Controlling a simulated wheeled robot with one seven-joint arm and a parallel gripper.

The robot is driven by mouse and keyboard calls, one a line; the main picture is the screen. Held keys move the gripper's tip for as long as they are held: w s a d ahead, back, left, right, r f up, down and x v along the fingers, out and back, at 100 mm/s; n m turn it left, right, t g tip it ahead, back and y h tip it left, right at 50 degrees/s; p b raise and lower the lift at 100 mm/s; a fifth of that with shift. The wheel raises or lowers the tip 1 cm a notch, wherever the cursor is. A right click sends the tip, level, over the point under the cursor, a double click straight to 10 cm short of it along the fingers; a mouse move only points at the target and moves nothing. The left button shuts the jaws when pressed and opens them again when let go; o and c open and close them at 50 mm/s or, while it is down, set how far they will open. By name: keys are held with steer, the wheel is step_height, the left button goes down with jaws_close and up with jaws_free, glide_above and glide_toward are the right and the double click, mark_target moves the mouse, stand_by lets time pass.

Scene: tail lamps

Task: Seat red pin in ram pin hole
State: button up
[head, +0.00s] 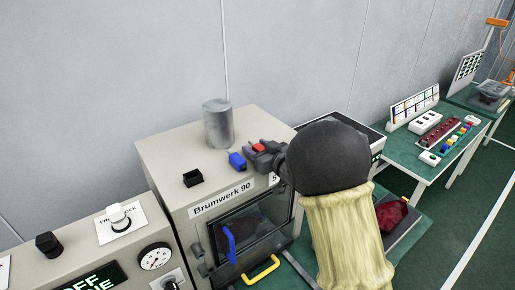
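A small red piece (259,147), perhaps the red pin, shows at the gripper's fingers. A blue piece (237,161) is at the gripper's front end; I cannot tell whether it is a fingertip or a separate thing. Whether the fingers hold the red piece is too small to tell. A grey upright cylinder (217,123), perhaps the ram, stands on the machine behind and left of the gripper. No pin hole can be made out.
A small black open box (193,178) sits on the machine top. A control panel with a gauge (155,257) is at left. Green tables (421,160) with parts stand at right.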

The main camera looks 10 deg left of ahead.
stand_by(0.3)
steer(key=b+v, duration=0.7)
steer(key=v, duration=1)
steer(key=shift+s+b, duration=0.25)
steer(key=shift+b, duration=0.1)
steer(key=d+f+m+h, duration=0.6)
steer(key=d+f+h, duration=0.3)
steer(key=d, duration=0.4)
steer(key=s+d+f+m+g+h, duration=0.3)
steer(key=s+d+f+g, duration=0.2)
steer(key=s, duration=1)
step_height(320, 180, down, 5)
steer(key=g, duration=0.3)
steer(key=shift+s+m, duration=0.3)
steer(key=shift+s, duration=0.1)
